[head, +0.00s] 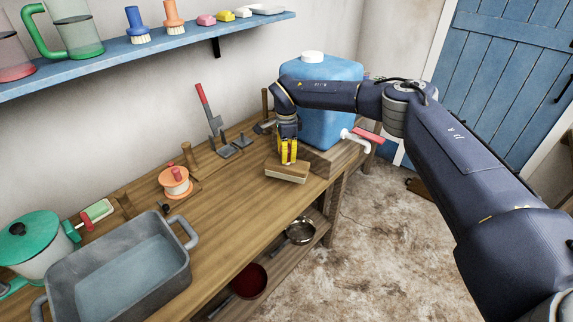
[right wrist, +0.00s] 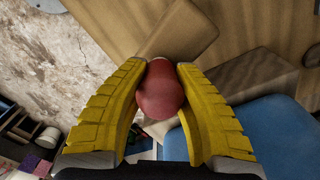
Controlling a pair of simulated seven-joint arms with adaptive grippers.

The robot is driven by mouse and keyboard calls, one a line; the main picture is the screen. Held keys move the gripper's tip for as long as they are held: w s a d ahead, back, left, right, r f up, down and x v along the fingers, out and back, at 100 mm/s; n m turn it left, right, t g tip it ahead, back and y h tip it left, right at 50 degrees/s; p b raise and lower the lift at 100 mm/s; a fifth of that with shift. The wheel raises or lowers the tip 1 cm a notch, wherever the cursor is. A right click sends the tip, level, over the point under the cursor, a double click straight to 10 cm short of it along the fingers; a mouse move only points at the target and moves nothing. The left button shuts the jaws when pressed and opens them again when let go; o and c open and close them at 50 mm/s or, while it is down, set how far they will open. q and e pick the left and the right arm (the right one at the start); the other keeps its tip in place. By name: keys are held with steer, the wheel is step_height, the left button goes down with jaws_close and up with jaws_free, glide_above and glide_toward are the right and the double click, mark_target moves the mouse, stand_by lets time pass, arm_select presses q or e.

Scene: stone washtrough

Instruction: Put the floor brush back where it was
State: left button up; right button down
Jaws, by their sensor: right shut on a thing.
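The floor brush, a brown block with a pale lower layer (head: 288,173), is at the bench's front edge, left of the blue tank. My right gripper (head: 289,158) points down over it, its yellow fingers above the block. In the right wrist view, the fingers (right wrist: 160,110) are closed around a red rounded knob (right wrist: 160,92), with the brush's tan block (right wrist: 186,32) beyond it. I cannot tell whether the brush touches the bench. My left gripper is not in view.
The blue tank (head: 325,115) with a red-handled tap (head: 368,136) stands close behind my right gripper. The wooden bench (head: 225,205) also carries an orange spool (head: 175,182), a grey trough (head: 180,283) and a green-lidded pot (head: 30,238). The bench between spool and brush is mostly clear.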

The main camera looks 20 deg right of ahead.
mark_target(287, 164)
steer(key=shift+f, duration=2.2)
steer(key=shift+f, duration=0.1)
steer(key=c, duration=1.2)
jaws_free()
steer(key=shift+o, duration=0.2)
step_height(287, 164, up, 12)
steer(key=shift+r, duration=0.1)
steer(key=shift+a, duration=0.2)
